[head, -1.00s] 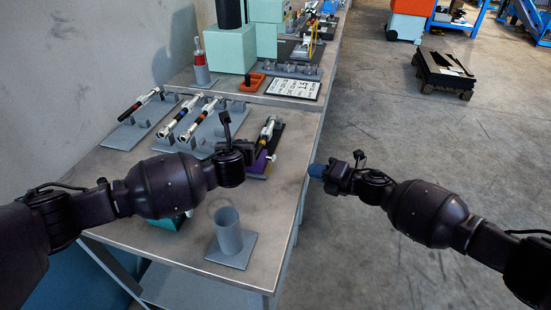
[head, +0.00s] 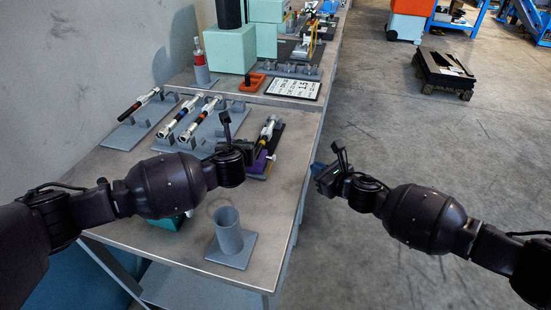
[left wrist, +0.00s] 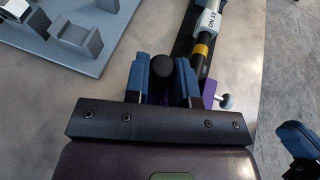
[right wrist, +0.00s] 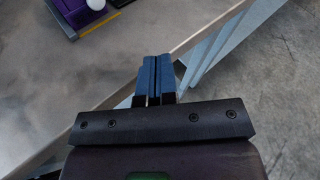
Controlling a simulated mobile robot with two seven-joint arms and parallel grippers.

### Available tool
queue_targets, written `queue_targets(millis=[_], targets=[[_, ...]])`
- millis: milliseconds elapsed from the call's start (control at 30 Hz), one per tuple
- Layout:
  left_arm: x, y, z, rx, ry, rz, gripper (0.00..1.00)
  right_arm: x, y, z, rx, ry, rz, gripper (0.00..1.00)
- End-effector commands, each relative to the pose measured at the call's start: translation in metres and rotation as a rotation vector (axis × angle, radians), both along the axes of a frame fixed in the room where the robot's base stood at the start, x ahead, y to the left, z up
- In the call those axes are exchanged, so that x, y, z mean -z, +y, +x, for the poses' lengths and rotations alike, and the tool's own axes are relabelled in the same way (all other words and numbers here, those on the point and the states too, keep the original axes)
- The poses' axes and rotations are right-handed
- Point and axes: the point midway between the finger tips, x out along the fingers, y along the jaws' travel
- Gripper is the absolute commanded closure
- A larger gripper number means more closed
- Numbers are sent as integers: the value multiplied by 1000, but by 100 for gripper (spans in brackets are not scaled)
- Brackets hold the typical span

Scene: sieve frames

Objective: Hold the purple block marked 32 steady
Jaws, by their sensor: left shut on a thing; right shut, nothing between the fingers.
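The purple block (head: 259,163) stands near the table's right edge under a dark-and-silver tubular piece (head: 269,131). A purple part also shows in the left wrist view (left wrist: 209,92) and at the top left of the right wrist view (right wrist: 85,14). I cannot read the number 32. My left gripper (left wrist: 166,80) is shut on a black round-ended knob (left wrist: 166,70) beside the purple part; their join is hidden. My right gripper (head: 318,169) is shut and empty off the table's right edge, apart from the block. Its closed blue fingers show in the right wrist view (right wrist: 154,72).
A grey tube on a square base (head: 229,236) stands on the near table. Grey racks with tubular pieces (head: 190,127) lie to the left. A label board (head: 293,88) and mint-green box (head: 229,45) stand behind. The floor (head: 420,140) to the right is clear nearby.

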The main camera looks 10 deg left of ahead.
Motion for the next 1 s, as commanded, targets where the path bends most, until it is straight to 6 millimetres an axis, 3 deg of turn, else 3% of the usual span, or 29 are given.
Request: queue_targets(millis=[333, 767, 1000], targets=[[1, 0, 0, -1, 1, 0, 100, 2, -6, 4, -34, -162, -209, 100], [1, 0, 0, 0, 1, 0, 100, 2, -5, 4, -40, -172, -219, 100], [1, 0, 0, 0, 1, 0, 100, 1, 11, 6, -42, -174, -217, 100]])
